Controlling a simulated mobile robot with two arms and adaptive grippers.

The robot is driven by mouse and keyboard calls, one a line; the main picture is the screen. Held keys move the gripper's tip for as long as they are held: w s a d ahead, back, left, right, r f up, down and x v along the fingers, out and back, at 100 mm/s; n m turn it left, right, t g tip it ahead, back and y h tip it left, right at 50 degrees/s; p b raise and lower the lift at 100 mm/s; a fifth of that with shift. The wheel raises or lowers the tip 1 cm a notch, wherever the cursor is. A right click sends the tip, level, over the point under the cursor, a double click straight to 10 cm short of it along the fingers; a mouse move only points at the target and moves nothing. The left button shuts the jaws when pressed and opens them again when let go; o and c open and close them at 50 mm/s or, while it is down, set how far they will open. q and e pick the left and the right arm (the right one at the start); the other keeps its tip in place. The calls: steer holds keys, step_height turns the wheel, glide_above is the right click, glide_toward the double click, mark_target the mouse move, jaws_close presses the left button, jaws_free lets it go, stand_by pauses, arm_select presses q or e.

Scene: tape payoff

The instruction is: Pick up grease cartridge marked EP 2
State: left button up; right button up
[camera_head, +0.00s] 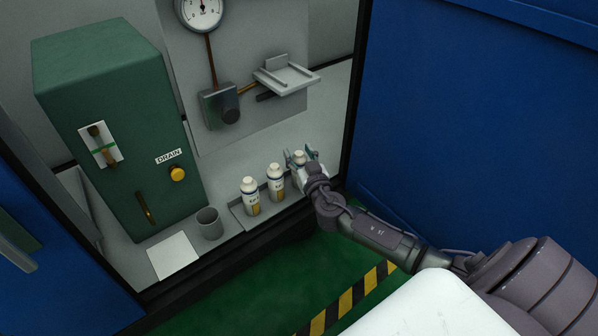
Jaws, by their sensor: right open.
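Three white cartridges with dark neck bands, pale caps and yellow lower labels stand in a row on a low grey tray (239,209). They are the left cartridge (251,198), the middle cartridge (276,184) and the right cartridge (299,157). The label marks are too small to read for certain, so I cannot tell which is EP 2. My right gripper (300,160) is open at the right cartridge, with its fingers about the upper part. The gripper and wrist hide much of that cartridge. My left gripper is not in view.
A green cabinet (115,130) with a DRAIN label stands at left. A grey cup (209,223) and a white sheet (172,255) lie left of the tray. A small bracket shelf (287,77) sits above. A blue panel (470,120) bounds the right side.

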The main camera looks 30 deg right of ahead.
jaws_close()
